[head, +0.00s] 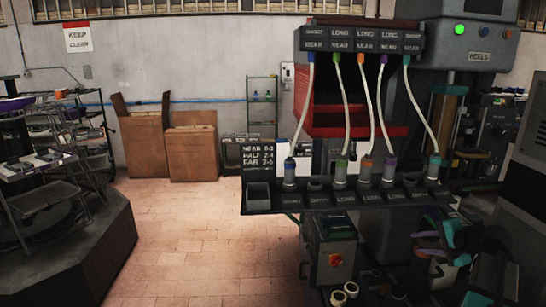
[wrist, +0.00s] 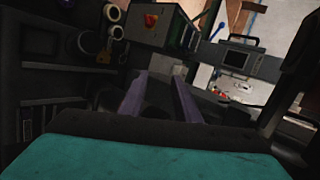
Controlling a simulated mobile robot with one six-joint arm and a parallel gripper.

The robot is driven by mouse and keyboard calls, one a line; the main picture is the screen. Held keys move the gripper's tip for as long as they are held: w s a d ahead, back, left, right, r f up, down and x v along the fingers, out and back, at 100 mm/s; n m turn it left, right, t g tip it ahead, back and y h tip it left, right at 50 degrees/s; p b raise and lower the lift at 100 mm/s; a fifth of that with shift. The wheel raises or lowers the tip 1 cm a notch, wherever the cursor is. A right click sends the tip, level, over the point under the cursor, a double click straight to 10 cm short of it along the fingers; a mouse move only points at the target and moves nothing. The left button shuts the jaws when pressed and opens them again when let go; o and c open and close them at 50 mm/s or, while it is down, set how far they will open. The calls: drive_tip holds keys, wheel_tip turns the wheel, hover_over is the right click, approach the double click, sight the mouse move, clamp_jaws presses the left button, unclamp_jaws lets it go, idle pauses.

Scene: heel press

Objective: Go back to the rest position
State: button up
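My gripper (head: 418,244) is at the lower right of the head view, in front of and below the right end of the press's dark shelf (head: 330,199). In the wrist view its two purple fingers (wrist: 160,80) stand apart, with nothing seen between them. Several tubes with coloured collars, such as a blue one (head: 290,172) and a teal one (head: 434,166), stand upright along the shelf. Pale hoses run from them up to labelled boxes (head: 362,42). The press head (head: 480,54), marked HEELS, shows a lit green lamp (head: 460,29).
A grey box with a red and yellow switch (head: 335,260) stands below the shelf; it also shows in the wrist view (wrist: 151,21). Pale cylinders (head: 344,293) are near the bottom edge. A rack (head: 40,165) stands left. The tiled floor (head: 190,235) between is clear.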

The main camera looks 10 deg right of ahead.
drive_tip(key=s+a+f+n+g+y+b, duration=0.1)
drive_tip(key=s+a+f+n+g, duration=0.15)
drive_tip(key=a+f, duration=0.8)
drive_tip(key=s+a+f+n+g, duration=0.25)
drive_tip(key=a+f, duration=0.55)
drive_tip(key=f, duration=0.6)
drive_tip(key=s+a+f+n+g+y+b, duration=0.15)
drive_tip(key=a+f+g, duration=0.25)
drive_tip(key=a+f, duration=0.65)
drive_tip(key=s+a+f+n+g+h, duration=0.1)
drive_tip(key=s+a+f+n+g, duration=0.1)
drive_tip(key=s+f, duration=0.5)
drive_tip(key=s+a+f+n+g+h, duration=0.2)
drive_tip(key=s+a+f, duration=0.4)
drive_tip(key=s, duration=0.6)
drive_tip(key=s+a+f+n+g+h, duration=0.1)
drive_tip(key=s+a+f+n+g, duration=0.2)
drive_tip(key=s+f, duration=0.6)
drive_tip(key=shift+s+a+n+h, duration=0.15)
drive_tip(key=shift+a+n+h, duration=0.2)
drive_tip(key=shift+a+n, duration=0.6)
drive_tip(key=shift+d+r, duration=0.1)
drive_tip(key=shift+d, duration=0.2)
